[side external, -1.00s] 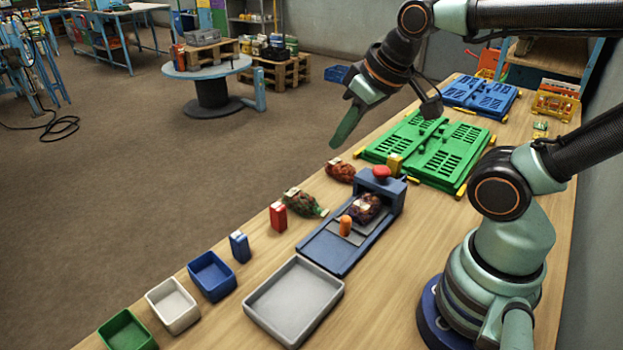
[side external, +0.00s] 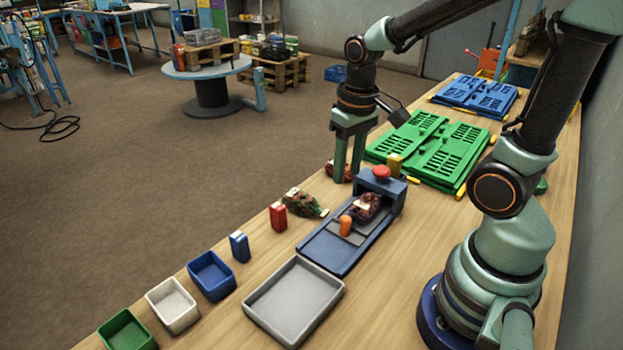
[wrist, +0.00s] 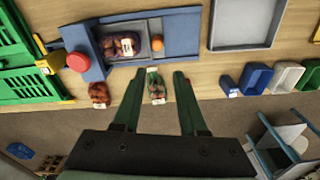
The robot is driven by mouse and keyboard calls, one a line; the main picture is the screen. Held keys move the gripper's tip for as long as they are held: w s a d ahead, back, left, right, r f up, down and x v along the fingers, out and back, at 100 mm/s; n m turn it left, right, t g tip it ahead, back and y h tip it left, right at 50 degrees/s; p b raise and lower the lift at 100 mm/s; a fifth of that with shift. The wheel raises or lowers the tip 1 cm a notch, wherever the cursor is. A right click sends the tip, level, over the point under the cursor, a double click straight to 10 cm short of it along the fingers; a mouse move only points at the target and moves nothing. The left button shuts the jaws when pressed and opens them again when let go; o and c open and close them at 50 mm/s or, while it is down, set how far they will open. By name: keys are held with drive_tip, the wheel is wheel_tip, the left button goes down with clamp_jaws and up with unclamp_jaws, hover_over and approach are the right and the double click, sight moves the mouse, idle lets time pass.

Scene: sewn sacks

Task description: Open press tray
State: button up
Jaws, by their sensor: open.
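The blue press (side external: 388,190) stands on the bench with a red knob (side external: 381,172) on top. Its grey sliding tray (side external: 352,241) lies on the blue base and bears a dark purple sack (side external: 367,207). An orange handle (side external: 345,226) stands up at the tray's near end. In the wrist view the handle (wrist: 157,43) and the purple sack (wrist: 124,45) show above the fingertips. My gripper (side external: 348,180) is open and empty, pointing down beside the press head at the bench's left edge. In the wrist view a green sack (wrist: 156,86) shows between its fingers (wrist: 157,77).
A red sack (side external: 328,169) is partly hidden behind my fingers. A red box (side external: 278,216) and a blue box (side external: 240,247) stand along the left edge. A grey tray (side external: 253,307) and small bins lie nearer. Green panels (side external: 458,150) lie behind the press.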

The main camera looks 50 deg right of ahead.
sight(346, 218)
drive_tip(key=shift+g, duration=0.4)
drive_tip(key=f, duration=1.3)
drive_tip(key=shift+s+d+f, duration=0.1)
drive_tip(key=shift+d+f, duration=0.2)
clamp_jaws()
idle(0.8)
